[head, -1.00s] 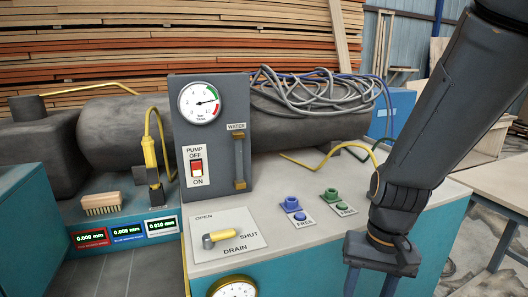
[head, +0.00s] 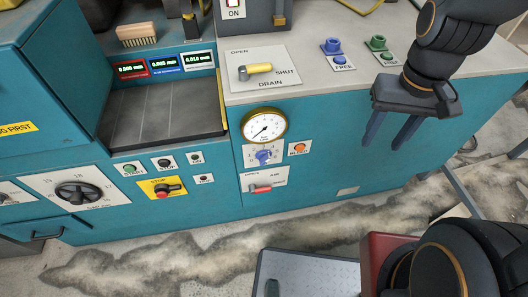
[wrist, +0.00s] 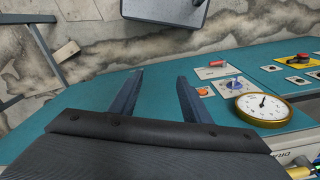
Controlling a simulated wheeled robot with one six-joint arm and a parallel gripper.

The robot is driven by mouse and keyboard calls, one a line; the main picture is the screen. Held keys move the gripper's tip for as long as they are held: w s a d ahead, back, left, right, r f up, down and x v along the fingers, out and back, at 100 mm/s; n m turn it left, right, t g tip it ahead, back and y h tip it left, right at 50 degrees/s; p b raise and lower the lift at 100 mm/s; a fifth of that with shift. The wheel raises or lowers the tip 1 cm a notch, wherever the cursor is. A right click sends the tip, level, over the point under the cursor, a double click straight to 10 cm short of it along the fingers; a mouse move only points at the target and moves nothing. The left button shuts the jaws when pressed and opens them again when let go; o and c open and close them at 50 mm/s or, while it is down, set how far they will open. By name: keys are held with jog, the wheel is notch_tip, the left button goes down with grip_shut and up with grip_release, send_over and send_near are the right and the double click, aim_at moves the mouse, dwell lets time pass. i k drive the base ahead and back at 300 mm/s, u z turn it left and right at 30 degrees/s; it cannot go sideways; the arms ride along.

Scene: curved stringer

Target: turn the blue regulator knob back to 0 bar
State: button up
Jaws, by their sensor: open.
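The blue regulator knob (head: 263,157) sits on a white dial plate on the teal front panel, just below a round brass-rimmed gauge (head: 264,126). In the wrist view the blue knob (wrist: 235,83) is right of my fingers, beside the gauge (wrist: 263,107). The gauge needle is too small to read surely. My gripper (head: 390,138) is open and empty, fingers pointing down, in front of the panel and well to the right of the knob. It also shows in the wrist view (wrist: 160,97), with both fingers apart and nothing between them.
A red-handled valve (head: 262,188) is below the knob, and an orange button (head: 299,148) is to its right. A yellow drain lever (head: 256,69) lies on the top above. Start and stop buttons (head: 168,188) are to the left. The panel between gripper and knob is mostly clear.

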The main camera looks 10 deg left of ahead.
aim_at(263, 156)
jog(key=u, duration=0.15)
jog(key=k, duration=1.35)
